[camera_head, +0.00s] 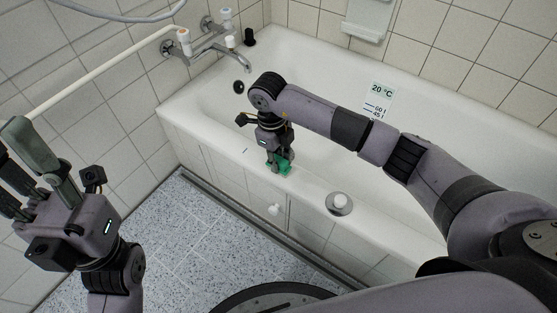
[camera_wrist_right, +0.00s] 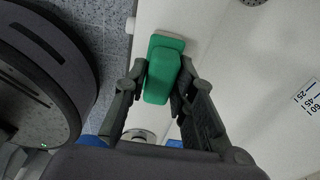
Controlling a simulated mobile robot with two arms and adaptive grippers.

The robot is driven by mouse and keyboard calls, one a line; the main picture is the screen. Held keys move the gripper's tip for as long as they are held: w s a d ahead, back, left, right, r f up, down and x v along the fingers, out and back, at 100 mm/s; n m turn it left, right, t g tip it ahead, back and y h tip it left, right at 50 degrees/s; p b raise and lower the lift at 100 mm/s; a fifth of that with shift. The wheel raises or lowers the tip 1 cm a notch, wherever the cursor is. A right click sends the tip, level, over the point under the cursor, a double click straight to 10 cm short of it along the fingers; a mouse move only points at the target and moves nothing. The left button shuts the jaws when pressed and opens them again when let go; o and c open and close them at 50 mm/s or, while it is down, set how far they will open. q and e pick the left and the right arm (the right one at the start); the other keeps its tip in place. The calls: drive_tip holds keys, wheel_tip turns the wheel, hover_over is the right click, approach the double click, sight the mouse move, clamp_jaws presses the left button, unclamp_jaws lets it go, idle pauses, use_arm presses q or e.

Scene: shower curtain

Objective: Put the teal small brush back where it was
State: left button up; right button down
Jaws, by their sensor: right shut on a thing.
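The teal small brush (camera_head: 286,169) is at the bathtub's front rim in the head view, partly covered by my right gripper (camera_head: 279,167). In the right wrist view, the brush (camera_wrist_right: 163,75) lies between the two fingers of the right gripper (camera_wrist_right: 162,78), which is shut on it. A pale edge shows at its far end. The brush is over or on the white rim; I cannot tell whether it touches. My left gripper (camera_head: 22,160) is raised at the left edge of the head view, its fingers apart and empty.
The white bathtub (camera_head: 430,190) has a tap (camera_head: 215,45) at its far left end and a dark small object (camera_head: 249,37) on its back corner. A round white-topped fitting (camera_head: 340,203) sits on the front rim, right of the brush. A white rail (camera_head: 100,75) runs at left.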

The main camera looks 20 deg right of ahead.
drive_tip(key=c, duration=1.3)
unclamp_jaws()
drive_tip(key=shift+f, duration=0.1)
drive_tip(key=shift+c, duration=0.2)
